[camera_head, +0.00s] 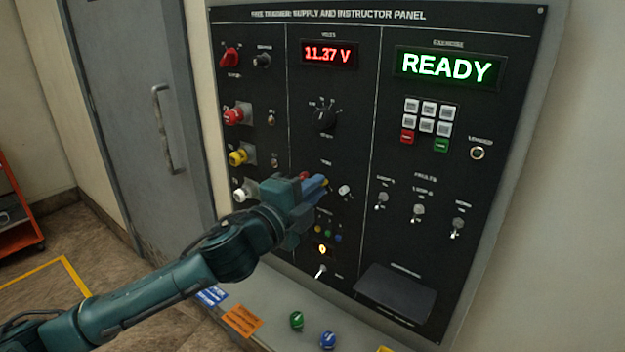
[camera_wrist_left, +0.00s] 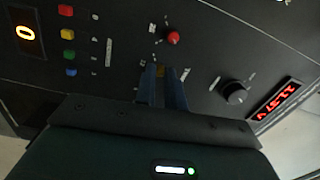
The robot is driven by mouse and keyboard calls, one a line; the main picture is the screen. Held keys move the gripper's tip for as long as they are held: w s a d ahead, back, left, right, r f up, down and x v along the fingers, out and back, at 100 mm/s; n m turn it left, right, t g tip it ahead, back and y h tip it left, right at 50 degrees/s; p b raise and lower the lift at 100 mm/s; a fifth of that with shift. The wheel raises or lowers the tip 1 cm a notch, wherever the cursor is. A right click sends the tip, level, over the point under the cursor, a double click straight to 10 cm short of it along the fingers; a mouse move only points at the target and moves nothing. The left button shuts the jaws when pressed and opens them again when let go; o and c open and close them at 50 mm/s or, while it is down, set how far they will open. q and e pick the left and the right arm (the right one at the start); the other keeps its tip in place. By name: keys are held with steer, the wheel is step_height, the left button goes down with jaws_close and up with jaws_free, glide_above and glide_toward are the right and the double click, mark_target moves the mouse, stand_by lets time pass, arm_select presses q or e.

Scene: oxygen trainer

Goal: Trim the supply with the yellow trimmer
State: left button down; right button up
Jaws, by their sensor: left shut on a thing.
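The instructor panel (camera_head: 350,120) stands upright ahead of me. Its red supply readout (camera_head: 329,54) shows 11.37 V and also appears, turned, in the left wrist view (camera_wrist_left: 276,100). My left gripper (camera_head: 318,185) is at the trim area below the black rotary selector (camera_head: 325,118). In the left wrist view its blue fingers (camera_wrist_left: 162,88) are closed around the yellow trimmer (camera_wrist_left: 160,72), of which only a small yellow bit shows between them. A red trimmer knob (camera_wrist_left: 173,38) sits just beyond the fingers, apart from them. My right gripper is not in view.
The green exercise display (camera_head: 447,67) reads READY. Fault toggles (camera_head: 418,211) stand right of the gripper. Red (camera_head: 235,115) and yellow (camera_head: 238,157) knobs are on the left. A green knob (camera_head: 296,320) and a blue knob (camera_head: 328,340) rest on the ledge below.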

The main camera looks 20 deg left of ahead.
arm_select(q)
steer(key=shift+r+m+p, duration=0.1)
steer(key=shift+m+p, duration=1.85)
steer(key=shift+m, duration=2.55)
steer(key=c, duration=1.5)
jaws_free()
steer(key=shift+s, duration=0.1)
steer(key=shift+a+b+v, duration=0.2)
steer(key=shift+b+v, duration=2.05)
steer(key=shift+v, duration=4.25)
